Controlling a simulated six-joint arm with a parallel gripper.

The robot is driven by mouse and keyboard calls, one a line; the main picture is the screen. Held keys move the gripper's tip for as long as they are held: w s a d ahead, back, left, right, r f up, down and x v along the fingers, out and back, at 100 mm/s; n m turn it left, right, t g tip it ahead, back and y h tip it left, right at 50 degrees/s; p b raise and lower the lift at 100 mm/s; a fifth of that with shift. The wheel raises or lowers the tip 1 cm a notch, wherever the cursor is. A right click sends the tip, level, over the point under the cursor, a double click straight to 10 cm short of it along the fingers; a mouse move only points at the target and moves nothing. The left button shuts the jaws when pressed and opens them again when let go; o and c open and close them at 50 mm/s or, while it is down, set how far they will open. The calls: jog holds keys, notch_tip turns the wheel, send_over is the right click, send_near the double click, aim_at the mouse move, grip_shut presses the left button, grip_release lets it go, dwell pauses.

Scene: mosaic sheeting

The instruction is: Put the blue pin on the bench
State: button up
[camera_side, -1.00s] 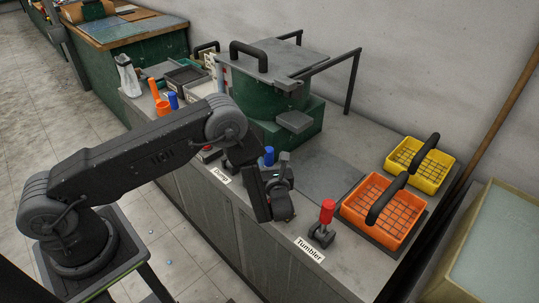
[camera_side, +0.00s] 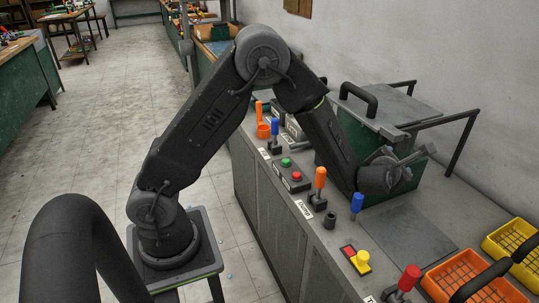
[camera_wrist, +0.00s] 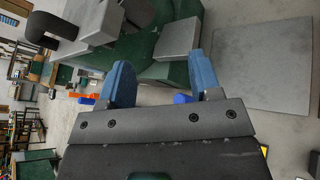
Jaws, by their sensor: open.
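The blue pin (camera_side: 357,203) stands upright on the grey bench (camera_side: 420,207) near its front edge, beside a small dark socket (camera_side: 329,220). My gripper (camera_side: 418,160) is open, above and to the right of the pin, close to the green machine. In the wrist view my two blue fingers are spread with nothing between their tips (camera_wrist: 160,60). A blue piece (camera_wrist: 181,98) shows just behind the gripper body there, partly hidden; it looks like the pin.
The green machine (camera_side: 375,188) with black handles stands behind my gripper. An orange lever (camera_side: 320,178), a blue lever (camera_side: 275,127), a yellow and red switch (camera_side: 357,257) and a red lever (camera_side: 409,277) line the front edge. Orange (camera_side: 443,285) and yellow (camera_side: 505,237) baskets sit at right.

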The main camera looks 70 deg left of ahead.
jog(key=s+d+r+m+g+h, duration=0.15)
jog(key=s+r+m+h, duration=0.25)
jog(key=s+r+m, duration=0.45)
jog(key=s+d+r+m+h, duration=0.3)
jog(key=s+r+m+h, duration=0.15)
jog(key=m, duration=0.65)
jog(key=s+a+m+g+y, duration=0.1)
jog(key=s+a+m+g, duration=0.1)
jog(key=s+m, duration=0.6)
jog(key=s+a+f+m+g, duration=0.1)
jog(key=s+a+m+g, duration=0.1)
jog(key=s+m, duration=0.6)
jog(key=s+g, duration=0.1)
jog(key=s, duration=0.4)
jog(key=shift+s+a+g+y, duration=0.25)
jog(key=shift+a+g+y, duration=0.05)
jog(key=shift+g+y, duration=0.05)
jog(key=shift+w, duration=0.1)
jog(key=shift+c, duration=0.3)
